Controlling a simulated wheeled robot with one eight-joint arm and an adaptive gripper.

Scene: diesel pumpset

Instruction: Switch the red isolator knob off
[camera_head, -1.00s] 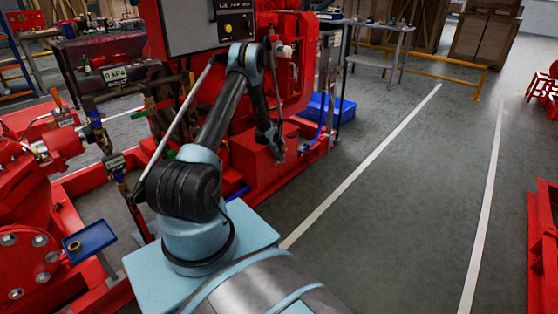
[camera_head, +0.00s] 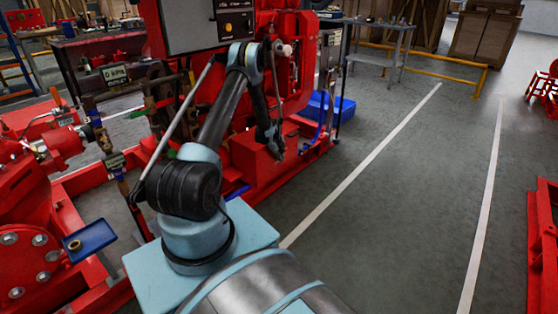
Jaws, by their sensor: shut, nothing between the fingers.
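A grey control panel (camera_head: 190,25) is mounted on the red pumpset at the top, cut by the picture's upper edge. Its dark plate carries a small orange round part (camera_head: 228,28) and a display (camera_head: 233,4). I cannot pick out the red isolator knob for certain. My gripper (camera_head: 279,152) hangs pointing down at the end of my bent arm, below and right of the panel. It is shut and empty, in front of the red base frame (camera_head: 262,165). I cannot tell whether it touches the frame.
A gauge with a lit readout (camera_head: 115,73) stands at left, near pipes and valves. A blue tray (camera_head: 90,238) sits at lower left. A blue bin (camera_head: 340,108) lies behind the pumpset. A metal table (camera_head: 385,28) stands at the back.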

